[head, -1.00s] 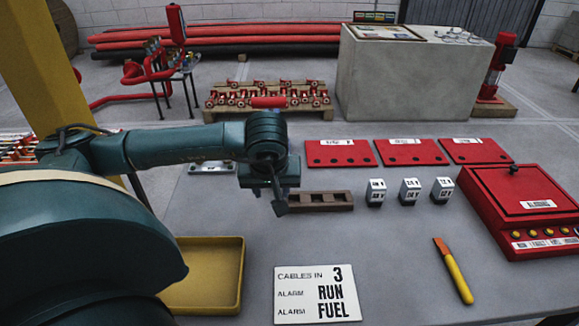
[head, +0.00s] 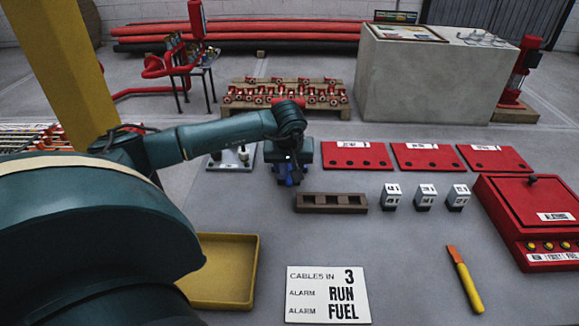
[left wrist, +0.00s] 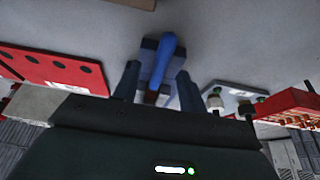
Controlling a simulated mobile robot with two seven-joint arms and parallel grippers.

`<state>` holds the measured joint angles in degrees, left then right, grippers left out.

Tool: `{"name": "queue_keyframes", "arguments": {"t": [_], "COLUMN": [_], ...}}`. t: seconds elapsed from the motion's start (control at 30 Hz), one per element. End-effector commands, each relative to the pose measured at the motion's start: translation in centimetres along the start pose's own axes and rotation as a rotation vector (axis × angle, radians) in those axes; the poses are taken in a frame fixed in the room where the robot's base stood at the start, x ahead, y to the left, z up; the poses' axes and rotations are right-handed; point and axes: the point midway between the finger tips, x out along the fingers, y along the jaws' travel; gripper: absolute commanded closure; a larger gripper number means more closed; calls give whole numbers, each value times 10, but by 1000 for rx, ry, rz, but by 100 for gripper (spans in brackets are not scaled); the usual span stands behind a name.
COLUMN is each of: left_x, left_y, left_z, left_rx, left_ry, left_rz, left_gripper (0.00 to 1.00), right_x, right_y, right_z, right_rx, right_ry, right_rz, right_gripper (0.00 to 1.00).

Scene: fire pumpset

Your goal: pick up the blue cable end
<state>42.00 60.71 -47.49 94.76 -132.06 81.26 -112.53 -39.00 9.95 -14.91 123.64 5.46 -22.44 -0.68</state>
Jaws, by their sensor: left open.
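The blue cable end (left wrist: 165,57) shows in the left wrist view as a rounded blue piece between my two dark fingers. In the head view a small patch of blue (head: 291,170) shows at my left gripper (head: 289,180). The gripper points down at the bench, just behind the left end of a brown slotted block. In the left wrist view my left gripper (left wrist: 157,88) is open, with one finger on each side of the blue piece. The lower part of the cable end is hidden by the gripper body. My right gripper is not in view.
The brown block (head: 331,202) lies close in front of the gripper. A grey plate with small fittings (head: 232,158) is to its left, red plates (head: 357,156) to its right. A yellow tray (head: 253,270) and a sign (head: 327,295) lie nearer. Open bench surrounds the orange-yellow tool (head: 465,280).

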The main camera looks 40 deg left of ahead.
Motion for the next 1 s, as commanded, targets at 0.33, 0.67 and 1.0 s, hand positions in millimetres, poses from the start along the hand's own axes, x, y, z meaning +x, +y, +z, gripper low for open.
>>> {"name": "queue_keyframes", "arguments": {"t": [0.33,0.67,1.0], "left_x": [9,9,8], "left_y": [0,0,0], "left_z": [0,0,0], "left_rx": [1,0,0], "left_ry": [1,1,1], "left_rz": [0,0,0], "left_gripper": [59,86,100], "right_x": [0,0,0], "right_y": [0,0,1], "right_z": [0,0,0], "right_rx": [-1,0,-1], "right_ry": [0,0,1], "right_rz": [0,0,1], "right_gripper": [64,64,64]}}
